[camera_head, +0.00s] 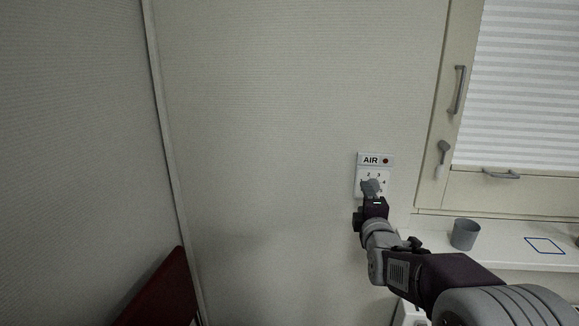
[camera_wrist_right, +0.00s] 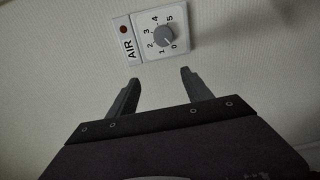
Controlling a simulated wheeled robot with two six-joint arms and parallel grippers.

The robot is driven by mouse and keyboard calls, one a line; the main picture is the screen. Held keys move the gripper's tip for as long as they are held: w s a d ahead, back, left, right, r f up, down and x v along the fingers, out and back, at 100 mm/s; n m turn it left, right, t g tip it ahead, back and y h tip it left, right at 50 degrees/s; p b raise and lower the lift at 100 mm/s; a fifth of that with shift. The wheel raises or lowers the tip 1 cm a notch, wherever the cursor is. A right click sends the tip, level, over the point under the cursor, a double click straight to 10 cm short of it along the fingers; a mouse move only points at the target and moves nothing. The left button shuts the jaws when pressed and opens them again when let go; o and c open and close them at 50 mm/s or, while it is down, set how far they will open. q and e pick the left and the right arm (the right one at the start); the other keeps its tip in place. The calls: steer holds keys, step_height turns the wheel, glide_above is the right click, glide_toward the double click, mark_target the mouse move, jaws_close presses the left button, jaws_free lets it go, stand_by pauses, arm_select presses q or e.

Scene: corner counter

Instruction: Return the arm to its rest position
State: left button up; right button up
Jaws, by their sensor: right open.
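My right gripper (camera_head: 372,187) reaches up to the wall from the lower right in the head view. Its two dark fingers (camera_wrist_right: 158,92) stand apart and empty in the right wrist view. A white AIR panel (camera_head: 361,190) is on the wall just beyond the gripper. In the wrist view the panel (camera_wrist_right: 140,24) shows a grey round knob (camera_wrist_right: 164,36) with a scale from 0 to 5 and a small red dot. The knob is beyond the fingertips, with a gap between. In the head view the gripper covers most of the knob. My left gripper is not in view.
A grey cup (camera_head: 465,234) and a blue square outline (camera_head: 545,245) are on the white sill (camera_head: 500,250) at the right. A window with handles (camera_head: 459,90) is above it. A dark red panel (camera_head: 165,292) stands at the lower left. The wall's middle is bare.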

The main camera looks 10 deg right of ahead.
steer(key=s+a+f+m+g+y+p, duration=0.1)
steer(key=s+a+f+m+g+y, duration=0.15)
steer(key=s+a+f+g, duration=0.4)
steer(key=s+a+f+m+g+y+p, duration=0.1)
steer(key=s+a+f+m+g+p, duration=0.2)
steer(key=s+f, duration=0.65)
arm_select(q)
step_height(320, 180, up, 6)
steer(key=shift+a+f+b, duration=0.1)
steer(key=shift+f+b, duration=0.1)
steer(key=shift+b, duration=0.6)
arm_select(e)
steer(key=s+f+m+g, duration=0.3)
steer(key=s+f+m, duration=0.1)
steer(key=s, duration=0.3)
steer(key=s+f+m+g, duration=0.4)
steer(key=s+m, duration=0.3)
steer(key=shift+s+d, duration=0.35)
steer(key=shift+d, duration=0.1)
